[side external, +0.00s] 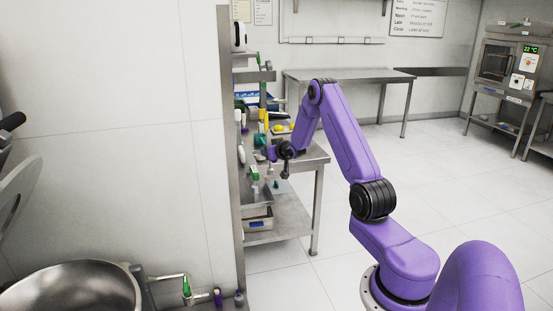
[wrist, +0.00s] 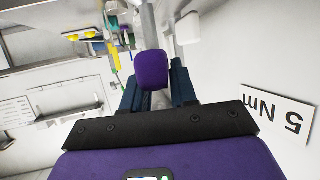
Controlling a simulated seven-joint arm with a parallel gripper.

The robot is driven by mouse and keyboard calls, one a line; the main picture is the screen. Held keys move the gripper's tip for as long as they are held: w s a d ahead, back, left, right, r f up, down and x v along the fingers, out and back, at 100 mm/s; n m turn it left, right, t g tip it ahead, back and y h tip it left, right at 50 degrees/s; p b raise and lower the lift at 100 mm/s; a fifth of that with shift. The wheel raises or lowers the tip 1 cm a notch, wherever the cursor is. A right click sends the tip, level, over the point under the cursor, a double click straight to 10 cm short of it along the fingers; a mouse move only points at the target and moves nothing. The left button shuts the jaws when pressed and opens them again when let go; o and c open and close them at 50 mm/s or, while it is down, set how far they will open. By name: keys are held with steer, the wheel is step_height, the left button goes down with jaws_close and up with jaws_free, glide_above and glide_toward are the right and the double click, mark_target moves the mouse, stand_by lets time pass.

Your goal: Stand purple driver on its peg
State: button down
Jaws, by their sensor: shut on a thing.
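In the wrist view a purple block-like handle, the purple driver (wrist: 152,70), sits between the two dark blue fingers of my gripper (wrist: 153,86). The gripper is shut on it. Its far end and shaft are hidden behind the handle. In the side external view my gripper (side external: 272,153) is small, at the end of the purple arm, over the steel workbench beside the wall edge. The held driver is too small to make out there. I cannot make out the peg in either view.
The steel workbench (side external: 316,160) carries several small coloured items, with yellow pieces (wrist: 80,36) near my gripper. A "5 Nm" sign (wrist: 275,110) shows at right in the wrist view. A metal bowl (side external: 75,290) stands at lower left, with a small purple item (side external: 217,297) nearby. Open floor lies right.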

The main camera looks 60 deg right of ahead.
steer(key=w+a+r+n+t+y, duration=0.1)
steer(key=w+a+r+n+y, duration=0.2)
steer(key=w+a+r, duration=0.2)
step_height(320, 180, up, 2)
steer(key=shift+w+r+t, duration=0.15)
steer(key=shift+w+t, duration=0.15)
steer(key=shift+w, duration=0.9)
steer(key=shift+a, duration=0.1)
steer(key=shift+f, duration=2.5)
steer(key=shift+f, duration=1.05)
steer(key=c, duration=0.8)
jaws_free()
steer(key=shift+s, duration=0.15)
steer(key=v, duration=1.7)
steer(key=shift+r, duration=0.2)
